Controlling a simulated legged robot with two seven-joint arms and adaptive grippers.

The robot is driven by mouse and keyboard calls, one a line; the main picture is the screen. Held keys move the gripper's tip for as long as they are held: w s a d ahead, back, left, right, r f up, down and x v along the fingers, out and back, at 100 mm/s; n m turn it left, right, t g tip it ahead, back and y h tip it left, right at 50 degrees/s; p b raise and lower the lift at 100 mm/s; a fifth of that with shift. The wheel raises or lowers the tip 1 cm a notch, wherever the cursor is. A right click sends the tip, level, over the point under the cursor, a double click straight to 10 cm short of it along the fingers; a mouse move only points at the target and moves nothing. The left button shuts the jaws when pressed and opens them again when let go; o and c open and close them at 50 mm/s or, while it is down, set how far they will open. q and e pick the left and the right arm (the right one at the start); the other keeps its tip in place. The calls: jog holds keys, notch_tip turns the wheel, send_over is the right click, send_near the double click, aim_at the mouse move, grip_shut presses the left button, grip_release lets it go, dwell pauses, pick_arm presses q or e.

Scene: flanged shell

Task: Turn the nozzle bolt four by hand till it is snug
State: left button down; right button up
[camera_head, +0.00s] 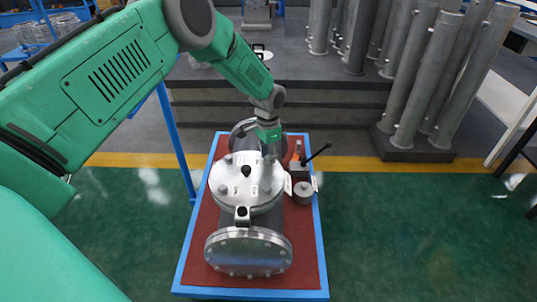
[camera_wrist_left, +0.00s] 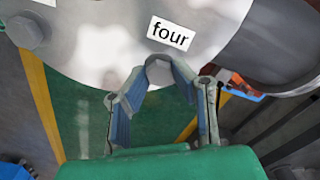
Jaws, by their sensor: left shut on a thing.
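The flanged shell (camera_head: 248,250) lies on a red-topped blue table, with a pale round nozzle flange (camera_head: 235,193) facing up. Several bolts and small labels are spaced around the flange. My left gripper (camera_head: 268,152) reaches down to its far right edge. In the left wrist view, the grey bolt head (camera_wrist_left: 159,70) sits beside the label "four" (camera_wrist_left: 170,33). My left gripper (camera_wrist_left: 158,76) is shut on this bolt, with its blue-lined fingers on either side. The fingers hide part of the bolt's sides. My right gripper is not in view.
A tool with a black handle (camera_head: 319,152) and a grey cylindrical piece (camera_head: 304,192) stand on the red tabletop (camera_head: 309,262), right of the shell. Tall grey pipes (camera_head: 432,85) stand at the back right. Green floor is clear on the right.

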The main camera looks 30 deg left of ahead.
pick_arm(q)
jog(key=shift+w+a+r+m, duration=0.15)
jog(key=shift+r+m, duration=0.05)
jog(key=shift+m, duration=0.1)
dwell(0.4)
jog(key=c, duration=1.4)
grip_release()
jog(key=shift+o, duration=0.2)
notch_tip(320, 180, up, 12)
jog(key=shift+f, duration=0.15)
